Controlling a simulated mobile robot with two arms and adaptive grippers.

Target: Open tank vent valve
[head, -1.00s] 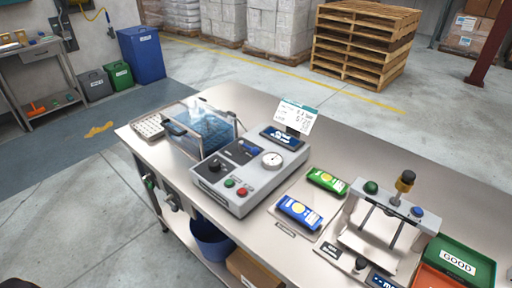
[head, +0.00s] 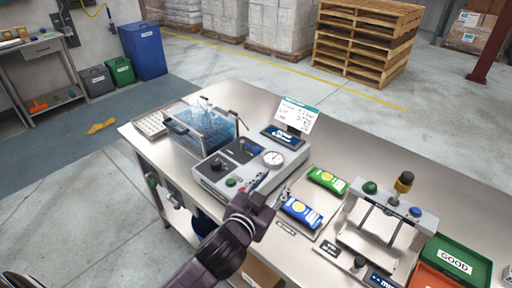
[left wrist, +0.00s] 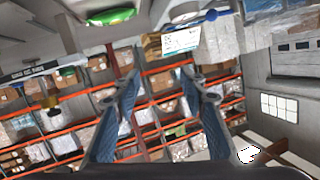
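The clear tank (head: 207,133) with blue water stands at the back left of the steel table. In front of it is a grey control box (head: 216,182) with a black knob (head: 218,163), a green button (head: 231,182) and a round gauge (head: 273,158). I cannot tell which part is the vent valve. My left gripper (head: 270,184) is over the front right of the box and covers the red button area. It is open and empty; its two fingers stand apart in the left wrist view (left wrist: 159,76). Contact with the box cannot be told. My right gripper is not in view.
A blue pack (head: 301,212) and a green pack (head: 327,180) lie right of the box.

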